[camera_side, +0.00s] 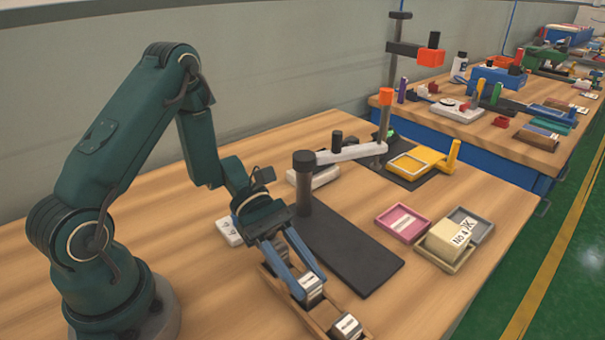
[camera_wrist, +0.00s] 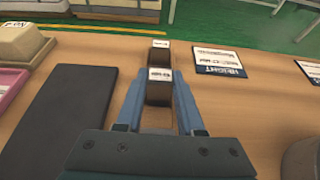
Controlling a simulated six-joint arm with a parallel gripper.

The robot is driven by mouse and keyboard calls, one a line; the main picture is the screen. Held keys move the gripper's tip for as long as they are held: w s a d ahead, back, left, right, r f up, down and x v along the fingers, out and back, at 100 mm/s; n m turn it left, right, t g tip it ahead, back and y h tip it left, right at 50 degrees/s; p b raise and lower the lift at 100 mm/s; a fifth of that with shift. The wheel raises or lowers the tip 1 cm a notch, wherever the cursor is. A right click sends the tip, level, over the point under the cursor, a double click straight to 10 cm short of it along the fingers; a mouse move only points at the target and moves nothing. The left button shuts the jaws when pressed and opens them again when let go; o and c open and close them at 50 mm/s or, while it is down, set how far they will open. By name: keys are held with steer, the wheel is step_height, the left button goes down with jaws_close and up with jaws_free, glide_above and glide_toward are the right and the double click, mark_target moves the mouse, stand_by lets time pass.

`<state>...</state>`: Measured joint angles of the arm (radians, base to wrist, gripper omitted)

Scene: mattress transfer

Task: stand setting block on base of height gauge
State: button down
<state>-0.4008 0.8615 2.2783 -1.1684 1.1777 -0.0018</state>
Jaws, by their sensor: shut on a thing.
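My gripper (camera_side: 308,283) is shut on a dark setting block with a white top label (camera_side: 311,281). In the wrist view the block (camera_wrist: 159,92) is upright between the fingertips (camera_wrist: 160,98). In the side view the block is at the narrow wooden rack (camera_side: 278,289); I cannot tell whether it touches it. A second labelled block (camera_side: 346,326) is at the rack's near end and also shows beyond the held one in the wrist view (camera_wrist: 159,54). The flat dark base (camera_side: 350,250), with an upright dark post (camera_side: 304,185), lies right of my gripper; its visible top is bare.
A pink tray (camera_side: 403,223) and a tan tray with a cream block (camera_side: 451,238) stand right of the base. Behind are a white arm (camera_side: 350,153), an orange-capped post (camera_side: 384,115) and a yellow fixture (camera_side: 429,157). Printed cards (camera_wrist: 219,62) lie right in the wrist view.

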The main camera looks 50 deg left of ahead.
steer(key=shift+f, duration=0.15)
steer(key=c, duration=0.5)
jaws_free()
